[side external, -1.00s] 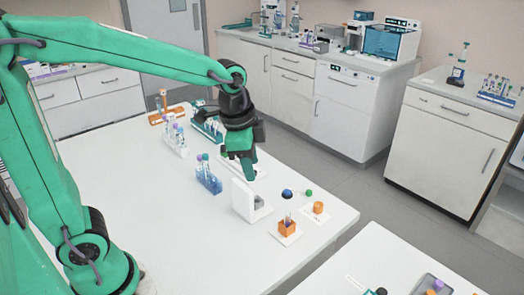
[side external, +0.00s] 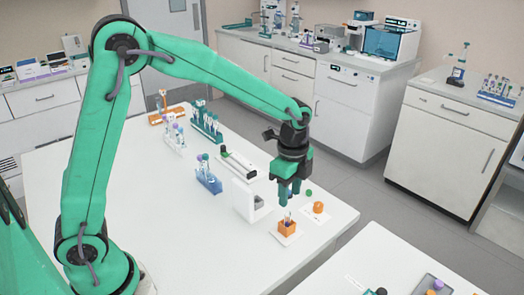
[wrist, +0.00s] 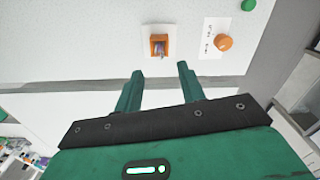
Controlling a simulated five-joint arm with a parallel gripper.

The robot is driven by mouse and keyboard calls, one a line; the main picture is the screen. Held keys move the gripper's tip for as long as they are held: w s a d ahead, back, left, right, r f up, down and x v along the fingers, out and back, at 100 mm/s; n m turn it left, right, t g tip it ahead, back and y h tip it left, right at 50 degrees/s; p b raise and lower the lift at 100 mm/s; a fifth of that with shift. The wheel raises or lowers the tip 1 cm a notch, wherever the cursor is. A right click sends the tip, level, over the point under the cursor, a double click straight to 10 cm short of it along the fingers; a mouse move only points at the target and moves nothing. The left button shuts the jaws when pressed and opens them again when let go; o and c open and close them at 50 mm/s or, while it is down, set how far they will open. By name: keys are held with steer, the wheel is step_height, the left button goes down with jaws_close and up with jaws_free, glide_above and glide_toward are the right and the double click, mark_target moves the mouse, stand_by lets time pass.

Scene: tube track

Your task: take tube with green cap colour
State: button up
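My gripper (side external: 289,203) points down just above and behind the small orange holder (side external: 286,226), which sits on a white plate. In the wrist view my gripper (wrist: 157,70) has its two fingers apart, with nothing between them. The orange holder (wrist: 151,47) lies beyond the fingertips, with a tube (wrist: 159,48) standing in it; its top looks purplish, not clearly green. A small green round thing (side external: 308,192) lies on the table to the right; it also shows in the wrist view (wrist: 248,5). I cannot make out a green-capped tube.
An orange round piece (side external: 318,207) sits on a labelled white card. A white upright block (side external: 245,200) stands left of my gripper. A blue rack (side external: 209,182), a white rack (side external: 176,143) and a green rack (side external: 207,128) hold tubes. The front left table is clear.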

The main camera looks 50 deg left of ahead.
mark_target(288, 211)
steer(key=shift+f, duration=1.25)
steer(key=shift+f, duration=0.1)
steer(key=shift+f, duration=2.5)
steer(key=shift+c, duration=0.3)
steer(key=c, duration=0.8)
